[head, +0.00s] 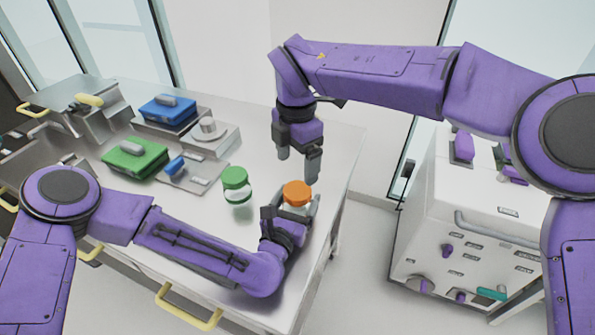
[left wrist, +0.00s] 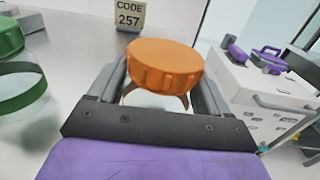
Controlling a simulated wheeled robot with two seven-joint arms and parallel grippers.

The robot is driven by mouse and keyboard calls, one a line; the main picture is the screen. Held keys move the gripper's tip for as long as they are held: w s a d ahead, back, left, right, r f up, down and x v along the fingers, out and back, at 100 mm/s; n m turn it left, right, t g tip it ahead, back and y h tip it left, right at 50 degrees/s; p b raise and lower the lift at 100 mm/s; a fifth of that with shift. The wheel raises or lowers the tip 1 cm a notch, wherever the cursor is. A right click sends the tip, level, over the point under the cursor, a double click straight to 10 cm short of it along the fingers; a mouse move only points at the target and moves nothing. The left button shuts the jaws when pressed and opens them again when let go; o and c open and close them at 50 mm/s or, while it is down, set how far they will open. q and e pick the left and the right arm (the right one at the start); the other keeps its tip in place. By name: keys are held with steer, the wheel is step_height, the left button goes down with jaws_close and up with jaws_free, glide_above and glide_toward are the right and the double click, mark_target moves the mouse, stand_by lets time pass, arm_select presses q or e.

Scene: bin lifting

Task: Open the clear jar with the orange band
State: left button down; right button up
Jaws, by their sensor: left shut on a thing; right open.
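The clear jar with the orange band (head: 297,194) stands near the right edge of the metal table, its orange lid on top. My left gripper (head: 293,212) is shut on the jar's body from the side, below the lid. In the left wrist view the orange lid (left wrist: 165,64) sits between the two fingers, and most of the clear body is hidden. My right gripper (head: 298,164) is open and empty, pointing down just above the orange lid and apart from it.
A clear jar with a green lid (head: 236,180) stands just left. A green box (head: 135,157), a blue box (head: 168,111) and grey trays stand farther left. A "CODE 257" sign (left wrist: 130,14) stands behind. A white cabinet (head: 470,220) is at the right, across a floor gap.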

mark_target(297, 190)
steer(key=m, duration=1.1)
steer(key=shift+f+m, duration=0.15)
steer(key=shift+m, duration=0.25)
step_height(297, 190, down, 8)
steer(key=shift+r, duration=0.2)
